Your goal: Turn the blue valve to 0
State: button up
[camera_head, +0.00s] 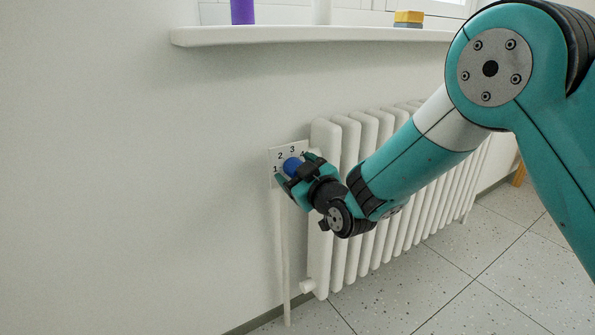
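The blue valve (291,165) is a round knob in front of a white dial plate (274,158) at the left end of the radiator. The numbers 1, 2 and 3 show on the plate; the rest of the dial is hidden behind my gripper. My gripper (295,168) is at the valve, with one finger at its lower left and the other at its upper right. The valve sits between the fingers. I cannot tell whether the fingers touch it. No pointer on the valve can be made out.
A white ribbed radiator (350,130) stands along the wall behind my arm. A white pipe (286,260) runs down below the dial. A windowsill (300,36) above holds a purple cylinder (242,11) and a yellow and blue block (408,18).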

jog(key=shift+d, duration=0.1)
jog(key=shift+s+d, duration=0.15)
jog(key=shift+s, duration=0.1)
jog(key=b+v, duration=0.9)
jog(key=v, duration=0.7)
jog(key=shift+s+d, duration=0.15)
jog(key=shift+s, duration=0.2)
